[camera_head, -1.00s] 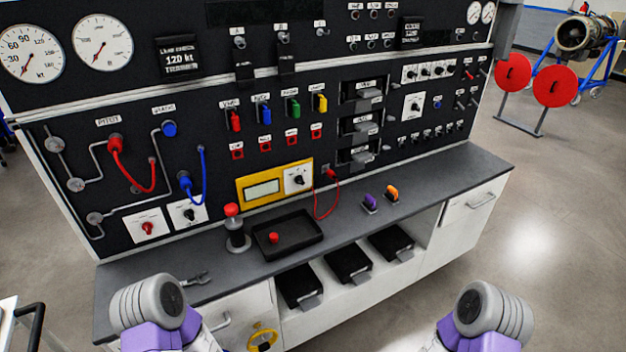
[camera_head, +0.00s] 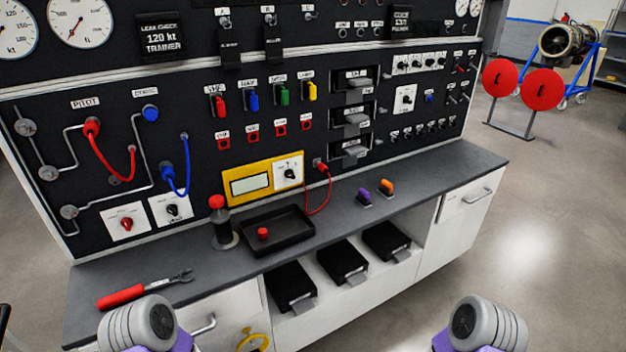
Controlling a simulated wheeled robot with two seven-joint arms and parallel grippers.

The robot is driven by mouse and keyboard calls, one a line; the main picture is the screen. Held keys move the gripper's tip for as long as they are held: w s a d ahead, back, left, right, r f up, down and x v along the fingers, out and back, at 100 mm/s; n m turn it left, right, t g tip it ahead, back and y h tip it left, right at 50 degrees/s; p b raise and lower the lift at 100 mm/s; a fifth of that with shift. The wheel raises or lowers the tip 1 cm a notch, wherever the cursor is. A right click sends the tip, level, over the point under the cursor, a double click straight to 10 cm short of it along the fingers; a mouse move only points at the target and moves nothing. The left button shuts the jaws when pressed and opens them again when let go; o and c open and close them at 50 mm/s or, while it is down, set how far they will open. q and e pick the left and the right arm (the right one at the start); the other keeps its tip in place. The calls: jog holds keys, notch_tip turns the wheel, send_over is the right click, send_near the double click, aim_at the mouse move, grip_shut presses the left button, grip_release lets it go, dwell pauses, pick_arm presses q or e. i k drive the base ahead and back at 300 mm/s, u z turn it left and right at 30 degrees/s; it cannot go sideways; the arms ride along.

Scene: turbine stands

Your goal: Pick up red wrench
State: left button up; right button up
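The red wrench (camera_head: 146,289) lies flat at the left end of the dark countertop (camera_head: 340,222). Its red handle points to the lower left and its grey open jaw to the upper right. My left arm shows at the bottom, just in front of the wrench and apart from it as far as I can tell. My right arm shows at the bottom right, in front of the cabinets. The fingers of both grippers are out of view.
A black tray (camera_head: 277,243) with a red knob stands mid-counter, beside a red-topped post (camera_head: 220,222). Purple (camera_head: 363,197) and orange (camera_head: 386,188) connectors lie further right. The black training panel (camera_head: 215,130) rises behind. Counter around the wrench is clear.

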aim_at(129, 293)
jog(key=u, duration=0.75)
jog(key=k, duration=0.2)
jog(key=u, duration=0.3)
